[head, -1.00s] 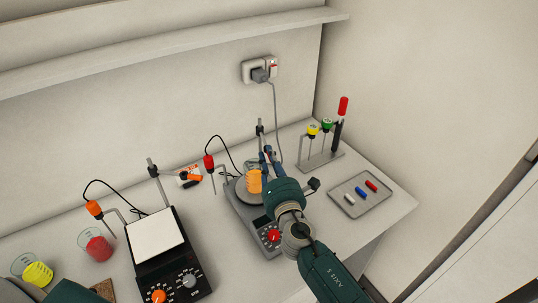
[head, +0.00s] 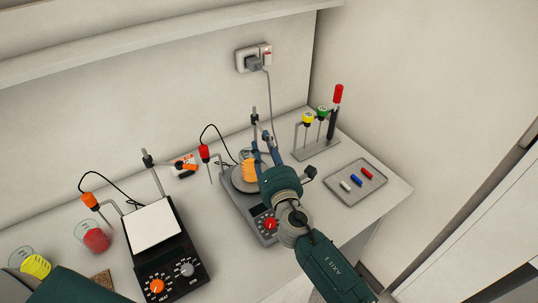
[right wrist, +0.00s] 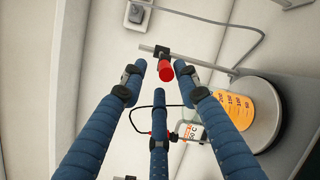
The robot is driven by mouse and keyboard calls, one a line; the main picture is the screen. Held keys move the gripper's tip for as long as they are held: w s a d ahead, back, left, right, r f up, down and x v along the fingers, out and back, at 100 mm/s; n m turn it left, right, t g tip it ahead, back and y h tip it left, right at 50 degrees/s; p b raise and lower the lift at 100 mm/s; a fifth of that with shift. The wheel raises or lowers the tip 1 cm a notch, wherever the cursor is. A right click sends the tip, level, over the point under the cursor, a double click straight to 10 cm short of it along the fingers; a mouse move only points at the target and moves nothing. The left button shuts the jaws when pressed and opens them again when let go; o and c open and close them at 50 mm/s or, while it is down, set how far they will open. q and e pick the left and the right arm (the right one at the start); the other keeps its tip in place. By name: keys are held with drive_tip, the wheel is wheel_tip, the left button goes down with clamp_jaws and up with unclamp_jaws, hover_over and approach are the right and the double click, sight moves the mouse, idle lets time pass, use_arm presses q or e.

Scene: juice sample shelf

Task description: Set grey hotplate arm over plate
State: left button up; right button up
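The grey hotplate (head: 242,208) stands mid-bench, with a beaker of orange liquid (head: 249,171) on its round plate (head: 240,185). Its arm has a red probe head (head: 204,152) with a thin probe, hanging left of the plate and not over it. My right gripper (head: 262,141) is above the hotplate's back right, partly hiding the plate. In the right wrist view its blue fingers are spread; the red head (right wrist: 165,73) shows beyond their tips, apparently ungripped, and the beaker (right wrist: 233,104) is to the right. My left gripper is not in view; only part of that arm shows at lower left.
A black hotplate (head: 157,225) with an orange-headed arm stands left, near beakers of red (head: 96,240) and yellow (head: 36,265) liquid. A probe stand (head: 316,148) and a tray of small bars (head: 355,182) are right. A cable hangs from the wall socket (head: 254,59).

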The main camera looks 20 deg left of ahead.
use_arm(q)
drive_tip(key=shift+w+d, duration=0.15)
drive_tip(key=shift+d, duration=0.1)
use_arm(e)
drive_tip(key=v, duration=1.1)
drive_tip(key=shift+s, duration=0.25)
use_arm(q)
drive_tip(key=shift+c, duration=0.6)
use_arm(e)
drive_tip(key=shift+d, duration=0.1)
